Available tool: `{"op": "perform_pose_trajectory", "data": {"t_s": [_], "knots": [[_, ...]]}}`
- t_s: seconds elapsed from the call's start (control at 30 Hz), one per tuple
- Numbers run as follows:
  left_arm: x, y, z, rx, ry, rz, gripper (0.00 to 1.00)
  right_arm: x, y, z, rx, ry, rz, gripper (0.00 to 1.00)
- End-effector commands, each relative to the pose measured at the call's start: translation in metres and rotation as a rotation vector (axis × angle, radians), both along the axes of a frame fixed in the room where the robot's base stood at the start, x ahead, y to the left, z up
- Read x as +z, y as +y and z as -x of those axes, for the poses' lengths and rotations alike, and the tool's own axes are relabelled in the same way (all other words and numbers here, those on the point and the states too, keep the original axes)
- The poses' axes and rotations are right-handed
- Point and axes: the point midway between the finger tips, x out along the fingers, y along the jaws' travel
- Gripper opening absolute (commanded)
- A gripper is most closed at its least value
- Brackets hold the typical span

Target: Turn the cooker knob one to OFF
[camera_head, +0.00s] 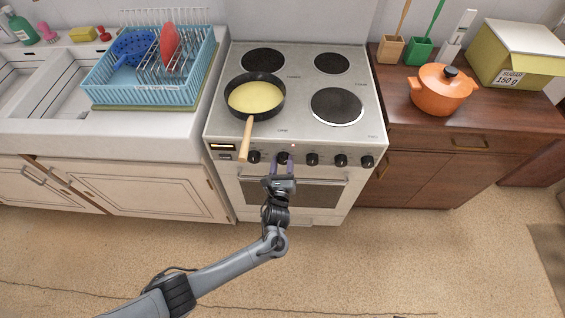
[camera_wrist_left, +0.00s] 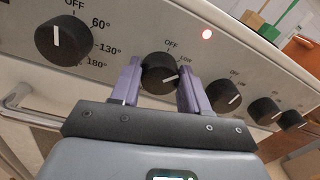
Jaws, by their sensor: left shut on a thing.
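The cooker (camera_head: 230,139) has a row of several black knobs on its front panel. My left gripper (camera_head: 282,163) comes up from below and is shut on the second knob from the left (camera_head: 283,157). In the left wrist view the purple fingers of the left gripper (camera_wrist_left: 160,82) press on both sides of this knob (camera_wrist_left: 160,72). Its white mark points right and slightly up, near the LOW label (camera_wrist_left: 186,58) and away from the OFF label (camera_wrist_left: 171,43). My right gripper is not in view.
The oven knob (camera_wrist_left: 62,41), marked in degrees, stands to the left; more knobs (camera_wrist_left: 223,96) stand to the right.

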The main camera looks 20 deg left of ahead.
Motion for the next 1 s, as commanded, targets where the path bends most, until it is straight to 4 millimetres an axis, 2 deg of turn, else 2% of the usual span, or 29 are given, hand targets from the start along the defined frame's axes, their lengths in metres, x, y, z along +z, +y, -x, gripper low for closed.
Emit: {"op": "perform_pose_trajectory", "data": {"t_s": [0.4,0.7,1.0], "knots": [[0.000,0.000,0.001,-0.001,-0.088,0.274,0.15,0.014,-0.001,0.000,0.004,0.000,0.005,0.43],[-0.002,0.001,0.001,0.000,-0.166,0.509,0.15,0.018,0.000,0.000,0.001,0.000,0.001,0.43],[-0.002,0.001,0.001,-0.001,-0.218,0.665,0.15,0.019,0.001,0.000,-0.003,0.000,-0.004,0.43]]}}
